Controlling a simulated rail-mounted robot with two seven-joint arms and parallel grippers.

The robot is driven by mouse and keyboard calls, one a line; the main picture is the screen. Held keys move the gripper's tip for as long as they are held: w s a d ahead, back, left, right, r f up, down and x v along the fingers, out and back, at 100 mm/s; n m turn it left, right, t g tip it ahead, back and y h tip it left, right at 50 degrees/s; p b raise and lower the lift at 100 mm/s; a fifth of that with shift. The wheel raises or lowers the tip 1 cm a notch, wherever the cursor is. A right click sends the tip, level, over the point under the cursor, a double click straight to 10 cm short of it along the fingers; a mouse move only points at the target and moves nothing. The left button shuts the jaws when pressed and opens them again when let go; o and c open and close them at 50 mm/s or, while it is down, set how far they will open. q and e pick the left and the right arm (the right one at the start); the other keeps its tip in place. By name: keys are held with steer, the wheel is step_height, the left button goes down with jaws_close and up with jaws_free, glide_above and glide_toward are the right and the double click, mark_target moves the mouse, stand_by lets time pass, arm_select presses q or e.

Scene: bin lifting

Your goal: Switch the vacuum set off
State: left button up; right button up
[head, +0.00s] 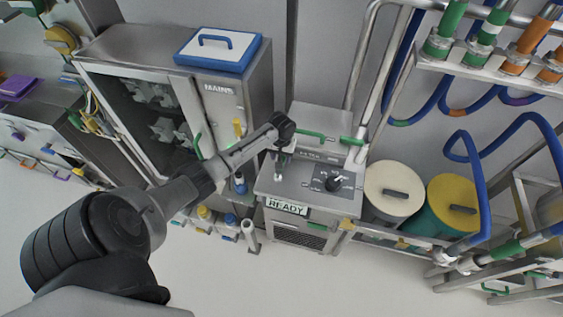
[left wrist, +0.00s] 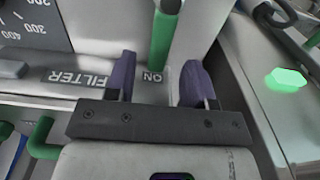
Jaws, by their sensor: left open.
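The vacuum set (head: 300,190) is a grey metal cabinet in the middle of the head view, with a READY plate (head: 287,206) on its front edge. A black rotary knob (head: 333,183) sits on its sloped panel. My left arm reaches over the panel's left part; its gripper is small and partly hidden there. In the left wrist view my left gripper (left wrist: 160,68) is open, its two purple fingers on either side of a green lever (left wrist: 162,42). The words ON and FILTER appear upside down beside the fingers. I cannot tell whether a finger touches the lever. My right gripper is not in view.
A MAINS cabinet (head: 216,90) stands left of the vacuum set. A cream-lidded drum (head: 392,180) and a yellow-lidded drum (head: 450,200) stand to its right. Steel pipes and blue hoses (head: 483,180) crowd the right side. A green lamp (left wrist: 288,78) glows in the left wrist view.

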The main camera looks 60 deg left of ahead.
arm_select(q)
steer(key=shift+f, duration=1.9)
jaws_close()
